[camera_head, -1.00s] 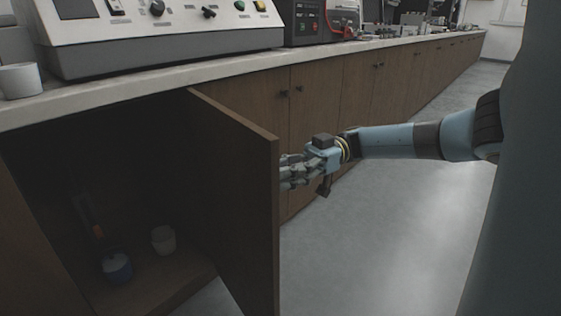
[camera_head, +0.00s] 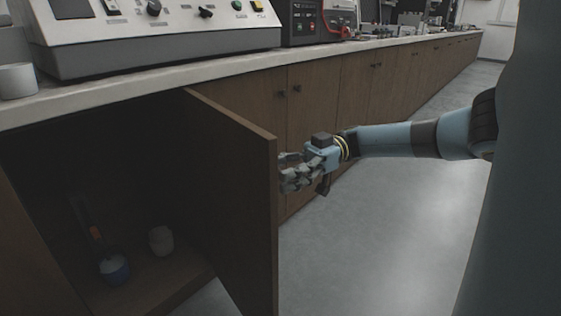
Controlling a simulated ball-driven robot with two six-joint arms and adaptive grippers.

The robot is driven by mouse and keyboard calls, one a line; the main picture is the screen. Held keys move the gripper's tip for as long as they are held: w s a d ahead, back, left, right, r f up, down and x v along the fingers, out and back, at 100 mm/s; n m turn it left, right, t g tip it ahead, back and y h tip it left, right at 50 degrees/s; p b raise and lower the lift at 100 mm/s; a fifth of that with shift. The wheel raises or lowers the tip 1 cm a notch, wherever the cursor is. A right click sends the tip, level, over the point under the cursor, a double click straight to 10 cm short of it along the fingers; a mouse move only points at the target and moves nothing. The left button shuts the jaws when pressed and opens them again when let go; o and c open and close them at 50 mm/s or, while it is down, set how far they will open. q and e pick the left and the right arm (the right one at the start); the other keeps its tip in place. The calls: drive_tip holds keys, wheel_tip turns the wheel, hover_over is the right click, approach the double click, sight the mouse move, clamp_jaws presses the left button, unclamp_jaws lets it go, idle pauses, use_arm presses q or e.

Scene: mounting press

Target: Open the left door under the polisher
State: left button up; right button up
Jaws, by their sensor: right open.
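A brown wooden cabinet door (camera_head: 235,180) stands swung well out from the cabinet under the polisher (camera_head: 150,35), with the dark cabinet inside showing to its left. My right gripper (camera_head: 283,172) is open beside the door's free edge, on its right side. Its fingertips are close to the door, and I cannot tell whether they touch it. The door's outer face and any knob on it are hidden. My left gripper is not in view.
Inside the cabinet stand a blue-and-white container (camera_head: 114,268) and a pale cup (camera_head: 161,240). A white cup (camera_head: 18,80) sits on the counter (camera_head: 110,92). Closed cabinet doors (camera_head: 315,110) run to the right. The grey floor (camera_head: 370,240) is clear.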

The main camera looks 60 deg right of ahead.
drive_tip(key=v, duration=0.7)
drive_tip(key=shift+d, duration=0.1)
